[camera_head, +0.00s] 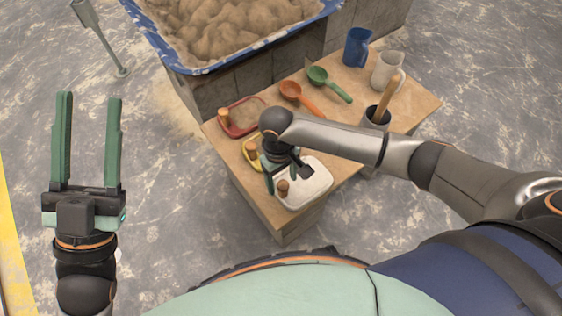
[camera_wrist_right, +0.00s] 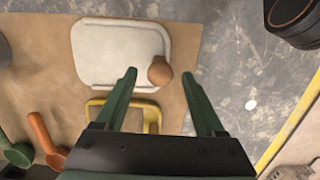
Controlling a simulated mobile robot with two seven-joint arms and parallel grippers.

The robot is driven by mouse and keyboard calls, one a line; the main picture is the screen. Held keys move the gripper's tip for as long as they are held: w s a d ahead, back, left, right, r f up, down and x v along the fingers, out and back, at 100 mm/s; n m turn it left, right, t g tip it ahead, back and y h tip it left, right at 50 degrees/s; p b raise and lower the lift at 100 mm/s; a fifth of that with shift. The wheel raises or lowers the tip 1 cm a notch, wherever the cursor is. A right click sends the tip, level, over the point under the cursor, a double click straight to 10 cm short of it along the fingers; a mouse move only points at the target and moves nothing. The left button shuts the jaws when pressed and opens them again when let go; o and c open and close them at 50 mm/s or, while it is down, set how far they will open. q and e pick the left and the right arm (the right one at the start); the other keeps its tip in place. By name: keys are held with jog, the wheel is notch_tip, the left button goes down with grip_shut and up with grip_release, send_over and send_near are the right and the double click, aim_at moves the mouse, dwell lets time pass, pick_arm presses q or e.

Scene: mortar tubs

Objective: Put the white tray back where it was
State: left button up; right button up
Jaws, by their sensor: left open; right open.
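The white tray (camera_head: 308,181) lies flat on the wooden table (camera_head: 222,147) at its near corner, with a brown knob (camera_head: 283,188) at its left edge. In the right wrist view the white tray (camera_wrist_right: 120,52) lies beyond my right gripper (camera_wrist_right: 165,80), with its knob (camera_wrist_right: 160,71) between the two fingertips in the picture. Whether the fingers are level with the knob I cannot tell. My right gripper (camera_head: 275,180) is open and partly hidden by its own wrist in the head view. My left gripper (camera_head: 90,100) is open and empty, off the table to the left.
Orange (camera_head: 291,91) and green (camera_head: 318,76) scoops, a blue jug (camera_head: 357,47), a pale jug (camera_head: 388,68) and a dark pot (camera_head: 377,118) stand behind. A sand tub (camera_head: 185,68) adjoins the table.

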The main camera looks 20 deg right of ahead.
jog(key=r, duration=0.2)
jog(key=r+p, duration=0.1)
jog(key=r, duration=0.1)
jog(key=r+p, duration=0.1)
jog(key=r, duration=0.1)
jog(key=shift+w+r, duration=0.3)
jog(key=shift+w, duration=0.1)
pick_arm(q)
jog(key=w+f+n+g+y, duration=0.2)
jog(key=f+y, duration=0.1)
jog(key=f, duration=0.3)
jog(key=w+a+f+n+g+y, duration=0.1)
jog(key=w+f+n+g+y, duration=0.1)
jog(key=f, duration=0.5)
jog(key=shift+w+f+n+y, duration=0.15)
jog(key=shift+w+n+y, duration=0.5)
jog(key=shift+y, duration=0.25)
pick_arm(e)
jog(key=shift+a+r, duration=0.1)
jog(key=shift+r, duration=0.15)
